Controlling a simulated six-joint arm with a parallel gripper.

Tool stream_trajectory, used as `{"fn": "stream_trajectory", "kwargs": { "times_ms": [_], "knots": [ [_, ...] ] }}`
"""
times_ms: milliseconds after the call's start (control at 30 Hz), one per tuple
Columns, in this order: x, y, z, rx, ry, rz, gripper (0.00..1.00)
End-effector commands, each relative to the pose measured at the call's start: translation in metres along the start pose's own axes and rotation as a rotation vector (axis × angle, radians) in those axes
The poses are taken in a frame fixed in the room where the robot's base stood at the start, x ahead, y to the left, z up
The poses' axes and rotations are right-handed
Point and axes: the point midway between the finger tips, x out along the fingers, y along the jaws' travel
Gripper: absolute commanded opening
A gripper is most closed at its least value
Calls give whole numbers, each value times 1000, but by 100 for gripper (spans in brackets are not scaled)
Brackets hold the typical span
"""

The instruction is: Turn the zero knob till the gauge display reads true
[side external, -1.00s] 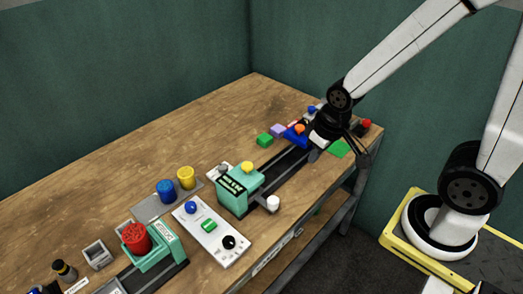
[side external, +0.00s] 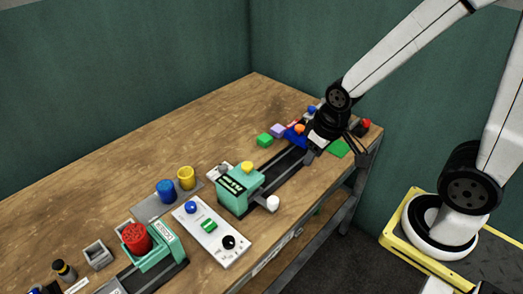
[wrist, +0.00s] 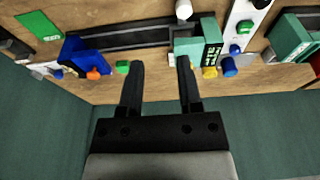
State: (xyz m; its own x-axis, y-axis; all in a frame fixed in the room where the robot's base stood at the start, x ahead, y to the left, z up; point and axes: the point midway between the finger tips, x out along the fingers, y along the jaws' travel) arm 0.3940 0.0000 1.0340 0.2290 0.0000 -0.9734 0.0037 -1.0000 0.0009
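The teal press (side external: 238,188) with a dark gauge display sits near the bench's front edge, at the near end of a black rail; the reading is too small to make out. It also shows in the wrist view (wrist: 190,46). A white knob (side external: 273,203) is beside the press, and a black knob (side external: 229,242) is on a white panel. I cannot tell which knob is the zero knob. My gripper (wrist: 159,68) is open and empty, with two dark fingers apart. In the side view it is over the far end of the rail, away from the press.
The white panel (side external: 211,234) also carries blue and green buttons. Blue (side external: 166,191) and yellow cylinders stand on a grey plate. A second teal press (side external: 165,247) holds a red cylinder. Coloured blocks lie near my gripper. The back left of the bench is clear.

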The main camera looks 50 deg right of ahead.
Motion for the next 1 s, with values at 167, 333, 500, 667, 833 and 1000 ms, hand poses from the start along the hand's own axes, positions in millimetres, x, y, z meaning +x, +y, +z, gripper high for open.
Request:
{"fn": "stream_trajectory", "kwargs": {
  "times_ms": [167, 333, 500, 667, 833, 1000],
  "knots": [
    [4, -1, -16, -31, -9, -1, 84],
    [12, -4, -47, -97, -30, -4, 84],
    [26, -7, -87, -187, -57, -9, 84],
    [43, -11, -123, -274, -82, -16, 84],
    [64, -16, -158, -368, -108, -25, 84],
    [89, -22, -188, -459, -135, -37, 84]
  ]
}}
